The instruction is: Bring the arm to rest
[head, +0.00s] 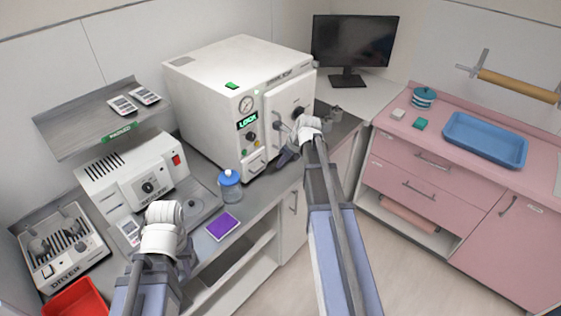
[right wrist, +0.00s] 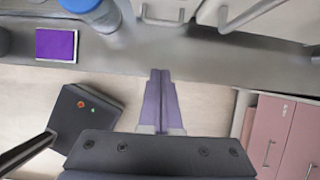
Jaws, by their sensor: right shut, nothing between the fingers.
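My right arm (head: 325,200) reaches forward to the front of the white autoclave (head: 230,90). My right gripper (head: 284,158) is in front of the autoclave, by its door side, above the counter edge. In the right wrist view the two purple fingers (right wrist: 159,78) are shut together with nothing between them. My left arm's white wrist (head: 163,228) is over the counter front at the lower left. The left fingers are hidden or too unclear to read.
The counter carries a blue-lidded jar (head: 229,188), a purple pad (head: 222,226), a sealing machine (head: 135,170), a dryer (head: 60,245) and a red bin (head: 76,299). A monitor (head: 352,45) stands behind. A blue tray (head: 484,139) lies on the pink cabinet. Open floor lies at the lower right.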

